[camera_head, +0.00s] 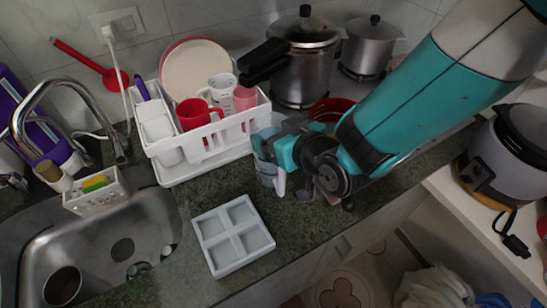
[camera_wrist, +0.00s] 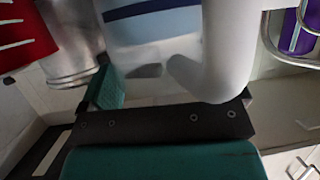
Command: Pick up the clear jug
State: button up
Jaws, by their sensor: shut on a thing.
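The clear jug (camera_head: 267,172) is on or just above the dark counter, in front of the right end of the dish rack. It is a pale, translucent vessel with a blue band and a whitish handle. My gripper (camera_head: 275,146) is shut on it from the right side, and its teal fingers partly cover the jug. In the wrist view the jug (camera_wrist: 160,45) fills the top middle, with its thick white handle at the right, close against my gripper. I cannot tell whether its base touches the counter.
A white dish rack (camera_head: 205,150) with plates and cups stands behind the jug. A white divided tray (camera_head: 233,235) lies on the counter in front. The sink (camera_head: 110,240) is at left. Pots (camera_head: 305,65) stand behind; a rice cooker (camera_head: 505,150) is at right.

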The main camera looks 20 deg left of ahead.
jog(key=shift+r, duration=0.1)
jog(key=shift+c, duration=1)
jog(key=shift+r, duration=0.2)
jog(key=shift+r+b, duration=1.75)
jog(key=shift+r, duration=7.75)
jog(key=s+d+f+m+t+h+b, duration=0.1)
jog(key=s+d+m+t+h+b, duration=0.1)
jog(key=d+b, duration=0.4)
jog(key=s+d+f+m+t+h+b, duration=0.1)
jog(key=d+f+m+t+h+b, duration=0.1)
jog(key=d+b, duration=0.4)
jog(key=shift+s+d+m+t+h+b, duration=0.35)
jog(key=shift+m+h+b, duration=0.3)
jog(key=shift+m, duration=0.45)
jog(key=shift+a, duration=0.1)
